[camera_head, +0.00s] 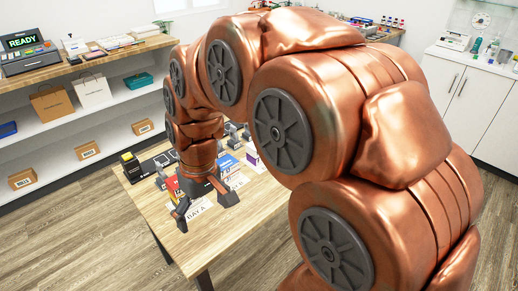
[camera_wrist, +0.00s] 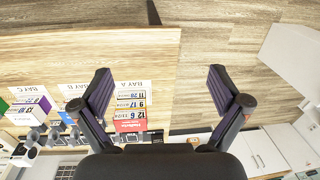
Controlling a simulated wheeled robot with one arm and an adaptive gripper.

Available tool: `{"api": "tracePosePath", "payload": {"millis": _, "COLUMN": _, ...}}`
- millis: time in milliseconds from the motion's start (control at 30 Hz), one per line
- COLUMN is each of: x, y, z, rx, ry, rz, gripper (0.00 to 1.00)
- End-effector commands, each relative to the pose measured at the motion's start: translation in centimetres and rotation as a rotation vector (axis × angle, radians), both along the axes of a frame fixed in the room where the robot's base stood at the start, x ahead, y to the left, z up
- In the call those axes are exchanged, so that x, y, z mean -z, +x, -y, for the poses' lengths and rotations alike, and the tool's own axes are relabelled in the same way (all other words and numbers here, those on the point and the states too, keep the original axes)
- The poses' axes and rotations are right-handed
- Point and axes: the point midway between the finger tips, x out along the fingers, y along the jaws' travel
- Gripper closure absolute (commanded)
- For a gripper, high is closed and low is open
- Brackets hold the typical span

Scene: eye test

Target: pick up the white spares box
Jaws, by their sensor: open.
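A white box with a purple side (camera_wrist: 30,112) stands at the left of the wrist view, by the BAY C label. It also shows in the head view (camera_head: 253,157), partly behind my arm. I cannot read the word spares on it. My gripper (camera_wrist: 160,85) is open and empty, its two fingers wide apart, over the bare front part of the table. In the head view my gripper (camera_head: 206,203) is at the BAY A end, with the white box farther back and to the right.
The wooden table (camera_head: 205,243) has bare room at its front. A blue box (camera_head: 227,163) stands between the red and white ones. A black and yellow item (camera_head: 131,166) sits at the table's left. Shelves with bags and cartons (camera_head: 87,150) stand left; white cabinets (camera_head: 470,95) stand right.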

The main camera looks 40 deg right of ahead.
Motion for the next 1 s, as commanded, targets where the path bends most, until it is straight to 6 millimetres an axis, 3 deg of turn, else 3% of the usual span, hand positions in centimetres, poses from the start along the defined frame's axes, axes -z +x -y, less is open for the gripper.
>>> {"api": "tracePosePath", "payload": {"millis": 33, "x": 0.3, "y": 1.9, "z": 1.1, "rx": 0.007, "ry": 0.011, "rz": 0.016, "gripper": 0.00}}
{"api": "tracePosePath", "payload": {"millis": 200, "x": 0.7, "y": 7.7, "z": 5.1, "rx": 0.009, "ry": 0.032, "rz": 0.085, "gripper": 0.00}}
{"api": "tracePosePath", "payload": {"millis": 367, "x": 1.4, "y": 12.5, "z": 9.9, "rx": 0.018, "ry": 0.042, "rz": 0.154, "gripper": 0.00}}
{"api": "tracePosePath", "payload": {"millis": 500, "x": 2.4, "y": 16.1, "z": 15.0, "rx": 0.031, "ry": 0.037, "rz": 0.214, "gripper": 0.00}}
{"api": "tracePosePath", "payload": {"millis": 733, "x": 4.9, "y": 20.2, "z": 24.9, "rx": 0.060, "ry": 0.003, "rz": 0.307, "gripper": 0.00}}
{"api": "tracePosePath", "payload": {"millis": 900, "x": 7.0, "y": 21.4, "z": 32.5, "rx": 0.085, "ry": -0.037, "rz": 0.360, "gripper": 0.00}}
{"api": "tracePosePath", "payload": {"millis": 1000, "x": 8.1, "y": 21.5, "z": 36.1, "rx": 0.096, "ry": -0.059, "rz": 0.383, "gripper": 0.00}}
